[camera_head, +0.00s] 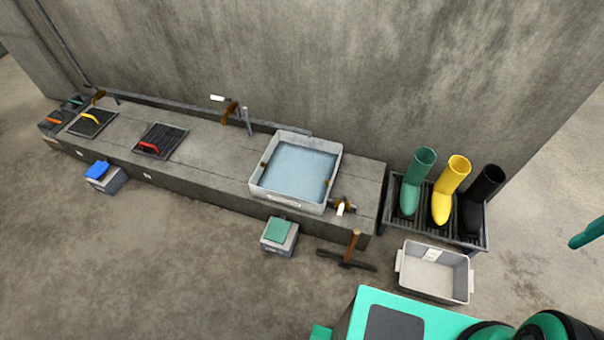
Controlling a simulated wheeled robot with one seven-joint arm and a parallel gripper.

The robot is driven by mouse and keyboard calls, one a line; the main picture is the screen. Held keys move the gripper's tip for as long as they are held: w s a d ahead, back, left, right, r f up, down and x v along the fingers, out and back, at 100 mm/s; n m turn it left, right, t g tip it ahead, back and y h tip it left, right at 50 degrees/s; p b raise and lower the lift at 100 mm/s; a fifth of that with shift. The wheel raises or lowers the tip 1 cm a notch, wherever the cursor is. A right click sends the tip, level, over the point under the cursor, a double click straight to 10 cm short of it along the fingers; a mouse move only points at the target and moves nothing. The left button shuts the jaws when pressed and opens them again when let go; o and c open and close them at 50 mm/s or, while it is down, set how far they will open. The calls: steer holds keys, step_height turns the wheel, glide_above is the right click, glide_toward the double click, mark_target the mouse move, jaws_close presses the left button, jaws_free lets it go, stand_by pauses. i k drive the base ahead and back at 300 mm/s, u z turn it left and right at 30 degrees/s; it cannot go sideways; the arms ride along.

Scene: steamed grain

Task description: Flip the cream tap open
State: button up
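Two brass taps with pale, cream-white levers show. One brass tap (231,108) is low on the back wall, left of the basin, with its pale lever (217,98) pointing left. The other pale-levered tap (341,208) is at the front right corner of the white basin (332,165). I cannot tell their shades apart or whether either is open. The basin holds bluish water. No gripper fingers can be made out. A teal part, which seems to be of my arm, enters at the right edge, far from both taps.
The basin stands on a long grey bench (208,160) with dark grates. A boot rack (470,240) stands right.

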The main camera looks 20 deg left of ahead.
mark_target(344, 199)
steer(key=k, duration=1.3)
steer(key=u, duration=0.45)
steer(key=i, duration=1.9)
steer(key=z, duration=0.4)
